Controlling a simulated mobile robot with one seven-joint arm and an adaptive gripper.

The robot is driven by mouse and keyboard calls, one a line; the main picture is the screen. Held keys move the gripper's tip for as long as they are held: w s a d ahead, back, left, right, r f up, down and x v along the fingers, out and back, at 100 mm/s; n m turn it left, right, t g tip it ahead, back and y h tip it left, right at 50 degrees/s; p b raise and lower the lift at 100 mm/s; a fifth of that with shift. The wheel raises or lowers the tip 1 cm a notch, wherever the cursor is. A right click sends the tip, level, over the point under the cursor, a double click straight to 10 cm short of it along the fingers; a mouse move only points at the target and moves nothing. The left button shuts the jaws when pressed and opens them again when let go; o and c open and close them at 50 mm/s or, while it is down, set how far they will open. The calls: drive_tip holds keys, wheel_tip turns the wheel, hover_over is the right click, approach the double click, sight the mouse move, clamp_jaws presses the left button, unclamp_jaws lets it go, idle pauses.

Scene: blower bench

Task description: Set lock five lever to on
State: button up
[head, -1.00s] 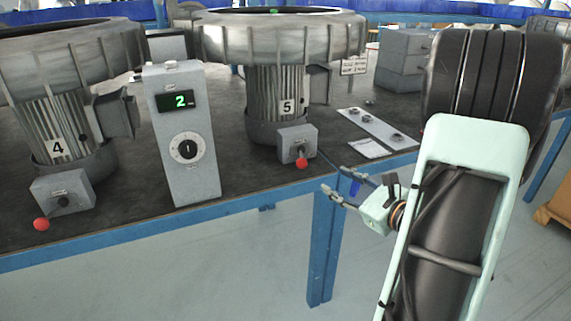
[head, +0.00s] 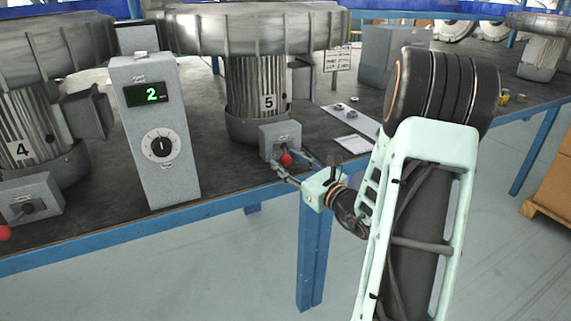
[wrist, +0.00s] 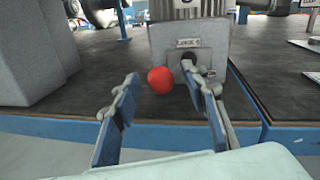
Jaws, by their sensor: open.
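The lock five box (head: 279,136) is a grey block at the foot of blower 5 (head: 262,95). Its lever ends in a red ball (head: 286,159), just below the box face. In the wrist view the ball (wrist: 160,80) hangs low and left of the dark pivot hole on the box (wrist: 190,45); the shaft is hardly visible. My gripper (head: 289,163) is open at the bench front edge, its fingers around the ball's position. In the wrist view my gripper (wrist: 160,88) has the ball between its fingertips, with gaps showing; contact cannot be told.
A grey console (head: 158,130) with a green "2" and a dial stands left of the box. Blower 4's lock box (head: 30,198) is further left. A plate with knobs (head: 352,122) and a white card (head: 352,145) lie to the right. The blue bench edge (head: 225,204) runs below.

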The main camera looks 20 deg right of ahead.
drive_tip(key=shift+w+a, duration=0.15)
drive_tip(key=shift+w, duration=0.45)
